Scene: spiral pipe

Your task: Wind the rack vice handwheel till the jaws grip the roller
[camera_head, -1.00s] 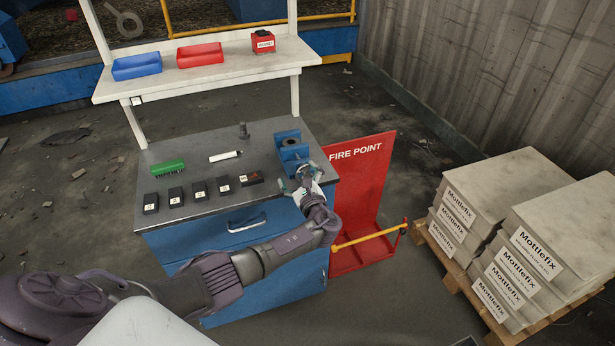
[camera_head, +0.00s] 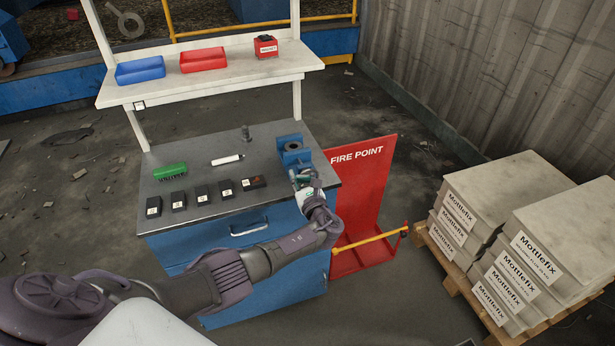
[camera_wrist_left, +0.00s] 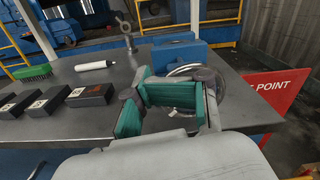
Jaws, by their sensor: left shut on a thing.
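The blue rack vice (camera_head: 283,159) stands at the right end of the grey bench top. The roller, a dark round piece with a hole (camera_head: 292,147), sits between its jaws; whether both jaws touch it I cannot tell. My left gripper (camera_head: 304,182) is at the vice's near side. In the left wrist view, the vice (camera_wrist_left: 180,54) is just beyond my left gripper (camera_wrist_left: 168,97), and a shiny handwheel rim (camera_wrist_left: 188,69) shows behind the teal finger pads. The gripper is shut on the handwheel, which the fingers partly hide. My right gripper is out of view.
Several black labelled blocks (camera_head: 202,193), a green brush (camera_head: 170,171), a white tube (camera_head: 227,160) and a grey upright part (camera_head: 246,133) are on the bench left of the vice. A red fire point stand (camera_head: 365,190) is close on the right.

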